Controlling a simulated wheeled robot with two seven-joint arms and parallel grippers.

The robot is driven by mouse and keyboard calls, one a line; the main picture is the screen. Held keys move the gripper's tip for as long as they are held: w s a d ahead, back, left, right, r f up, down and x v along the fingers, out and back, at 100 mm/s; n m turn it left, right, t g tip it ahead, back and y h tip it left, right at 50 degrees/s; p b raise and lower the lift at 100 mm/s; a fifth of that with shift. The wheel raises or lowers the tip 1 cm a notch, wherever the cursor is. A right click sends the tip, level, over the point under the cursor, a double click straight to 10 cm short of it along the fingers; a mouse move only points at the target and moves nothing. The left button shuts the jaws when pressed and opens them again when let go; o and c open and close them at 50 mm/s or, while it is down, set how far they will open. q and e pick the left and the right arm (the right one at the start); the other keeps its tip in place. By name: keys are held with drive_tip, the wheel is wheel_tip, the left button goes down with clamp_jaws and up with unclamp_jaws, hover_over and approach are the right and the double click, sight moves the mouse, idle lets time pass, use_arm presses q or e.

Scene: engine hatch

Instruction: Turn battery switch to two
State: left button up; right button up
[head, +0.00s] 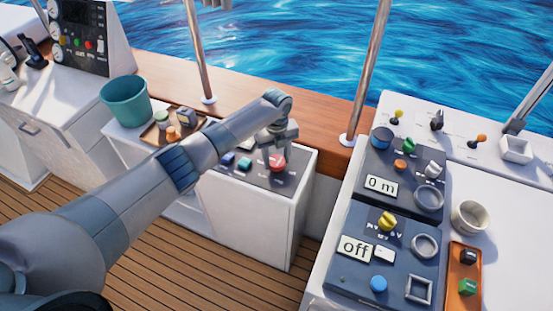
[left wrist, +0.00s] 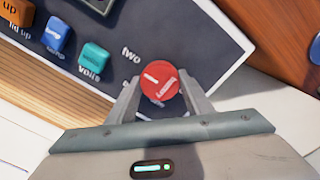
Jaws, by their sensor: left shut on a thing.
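The red round battery switch (head: 277,162) sits on the dark top panel of a white cabinet in the middle of the head view. It also shows in the left wrist view (left wrist: 160,82), with a short white line on its upper left and small white lettering. The label "two" (left wrist: 131,54) is printed on the panel to the knob's upper left. Another label at the knob's left is mostly hidden by a finger. My left gripper (left wrist: 160,98) is shut on the knob, one finger on each side. In the head view the gripper (head: 279,145) is over the knob.
Blue and teal switches (left wrist: 94,58) stand beside the knob on the panel. A teal bucket (head: 124,101) and a tray (head: 160,136) with small items are at the left. A blue-grey console (head: 345,275) with "off" and "0 m" displays stands at the right.

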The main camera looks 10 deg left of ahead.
sight(277, 161)
use_arm(q)
drive_tip(key=shift+r, duration=0.1)
drive_tip(key=o, duration=1)
drive_tip(key=shift+o, duration=0.2)
drive_tip(key=shift+r, duration=0.1)
wheel_tip(277, 161, up, 17)
drive_tip(key=b, duration=0.3)
drive_tip(key=shift+b, duration=0.3)
